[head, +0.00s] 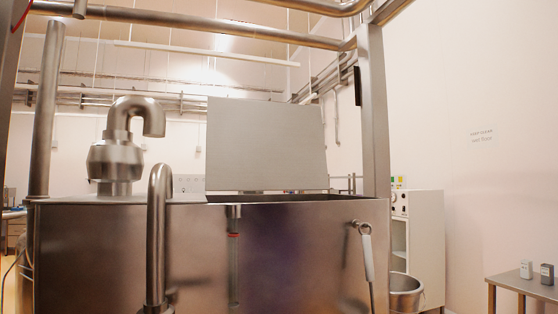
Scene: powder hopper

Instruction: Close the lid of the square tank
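The square tank (300,255) is a large brushed-steel box that fills the lower middle of the head view. Its lid (266,145) is a flat grey plate standing open, nearly upright, along the back of the opening. The dark opening of the tank shows as a thin strip below and right of the lid. A small bracket with a red ring (233,235) is on the front wall under the rim. My gripper is not in view.
A curved steel pipe (157,230) rises in front of the tank. A vent elbow (116,160) stands on the tank's left top. A steel post (373,120) rises at its right. A white-handled lever (367,255) hangs on the front. A side table (525,288) is far right.

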